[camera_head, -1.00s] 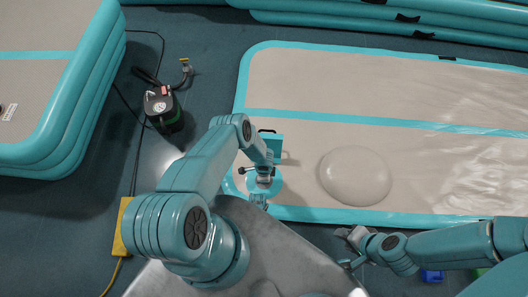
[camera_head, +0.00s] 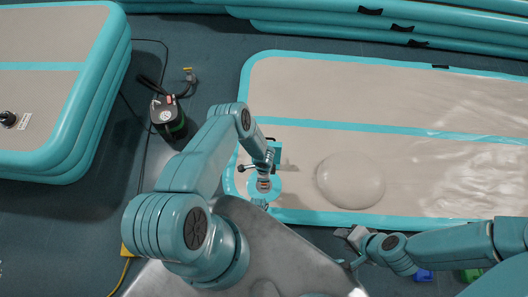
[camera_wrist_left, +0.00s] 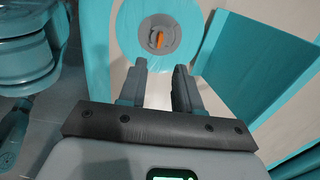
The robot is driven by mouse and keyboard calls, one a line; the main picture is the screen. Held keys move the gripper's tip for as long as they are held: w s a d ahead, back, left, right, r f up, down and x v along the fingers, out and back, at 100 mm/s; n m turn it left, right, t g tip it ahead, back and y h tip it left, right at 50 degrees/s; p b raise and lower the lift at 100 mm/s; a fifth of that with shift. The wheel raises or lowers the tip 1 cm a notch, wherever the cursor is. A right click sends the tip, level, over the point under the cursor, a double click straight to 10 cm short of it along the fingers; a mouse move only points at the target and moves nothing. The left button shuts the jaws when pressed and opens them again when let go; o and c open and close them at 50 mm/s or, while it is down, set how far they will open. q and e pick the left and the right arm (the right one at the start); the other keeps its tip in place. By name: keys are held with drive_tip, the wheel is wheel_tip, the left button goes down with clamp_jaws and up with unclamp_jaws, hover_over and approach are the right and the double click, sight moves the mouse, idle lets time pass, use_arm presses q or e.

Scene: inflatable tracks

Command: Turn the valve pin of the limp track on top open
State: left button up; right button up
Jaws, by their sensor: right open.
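The limp track (camera_head: 400,105) lies flat, pale grey with teal edges and a rounded bulge. In the left wrist view its valve is a grey disc (camera_wrist_left: 176,50) on a round teal patch (camera_wrist_left: 200,22), with an orange pin (camera_wrist_left: 159,39) in the middle. My left gripper (camera_wrist_left: 160,68) is open; its two fingers are apart and point at the valve, with the pin just beyond the tips and nothing between them. In the head view my left wrist covers most of the valve. My right gripper (camera_head: 348,250) is open and empty near the track's front edge.
A black pump (camera_head: 167,115) with a hose stands on the dark floor (camera_head: 215,60) left of the track. A plump track stack (camera_head: 75,130) fills the left. More inflated tracks (camera_head: 330,18) lie behind. Blue (camera_head: 424,275) and green (camera_head: 470,275) objects sit below my right arm.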

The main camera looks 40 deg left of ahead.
use_arm(q)
wheel_tip(320, 180, up, 6)
drive_tip(key=p, duration=0.2)
use_arm(e)
wheel_tip(320, 180, up, 4)
drive_tip(key=shift+f, duration=0.2)
use_arm(q)
drive_tip(key=w+d+r+p, duration=0.1)
drive_tip(key=w+r+p, duration=0.2)
drive_tip(key=r, duration=0.5)
drive_tip(key=w+d+r+p, duration=0.1)
drive_tip(key=w+r+p, duration=0.25)
drive_tip(key=r, duration=0.55)
drive_tip(key=s+d+r+n+h+p, duration=0.2)
drive_tip(key=s+d+r+n, duration=0.3)
drive_tip(key=s+r, duration=0.3)
drive_tip(key=s+d+r+n+h+p, duration=0.2)
drive_tip(key=s+d+r+n, duration=0.3)
drive_tip(key=r, duration=0.8)
drive_tip(key=shift+s+r+n+t+p, duration=0.15)
drive_tip(key=shift+s+n+t+p, duration=0.25)
drive_tip(key=shift+s+n, duration=1.3)
use_arm(e)
wheel_tip(320, 180, up, 11)
